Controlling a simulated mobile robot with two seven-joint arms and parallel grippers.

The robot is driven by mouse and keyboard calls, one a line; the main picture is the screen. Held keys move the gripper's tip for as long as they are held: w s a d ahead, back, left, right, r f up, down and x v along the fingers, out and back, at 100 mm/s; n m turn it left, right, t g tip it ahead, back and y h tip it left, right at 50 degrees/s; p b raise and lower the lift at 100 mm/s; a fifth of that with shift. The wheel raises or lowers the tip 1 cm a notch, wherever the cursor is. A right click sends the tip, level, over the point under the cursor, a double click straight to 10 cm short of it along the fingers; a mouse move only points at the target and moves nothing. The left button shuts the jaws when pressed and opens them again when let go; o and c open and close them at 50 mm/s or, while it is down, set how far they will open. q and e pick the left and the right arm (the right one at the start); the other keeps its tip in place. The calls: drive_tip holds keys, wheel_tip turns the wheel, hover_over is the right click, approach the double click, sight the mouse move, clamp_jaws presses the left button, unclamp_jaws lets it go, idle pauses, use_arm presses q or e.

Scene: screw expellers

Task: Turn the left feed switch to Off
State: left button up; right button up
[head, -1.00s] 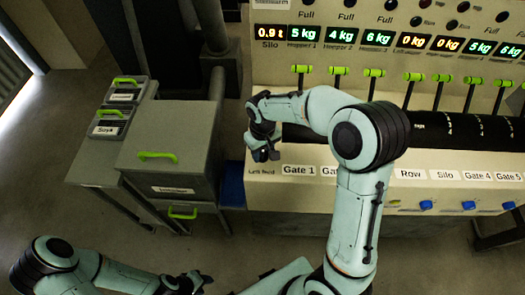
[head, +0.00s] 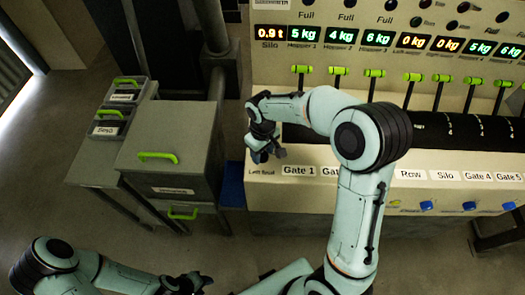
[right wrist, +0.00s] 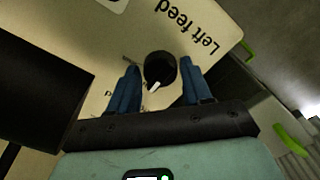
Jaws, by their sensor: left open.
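The left feed switch is a round black knob (right wrist: 160,70) with a white pointer mark, on the cream panel in the right wrist view. A "Left feed" label (right wrist: 187,27) is beside it, seen upside down. My right gripper (right wrist: 161,84) is open, with one blue finger on each side of the knob and small gaps showing. In the head view my right gripper (head: 268,153) is at the left end of the panel's lower ledge and hides the knob. My left gripper (head: 190,283) is at the bottom edge, open and away from the panel.
The cream control panel (head: 300,200) carries a row of green-topped levers (head: 301,70) and labelled gates. A grey cabinet (head: 170,135) with green handles stands left of it. A blue box (head: 231,185) sits between them. The floor at left is clear.

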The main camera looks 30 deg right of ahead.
sight(263, 153)
drive_tip(key=shift+o, duration=0.8)
use_arm(q)
drive_tip(key=shift+w+r+p, duration=0.55)
drive_tip(key=shift+w+r, duration=0.2)
use_arm(e)
wheel_tip(263, 153, up, 14)
drive_tip(key=shift+f, duration=0.25)
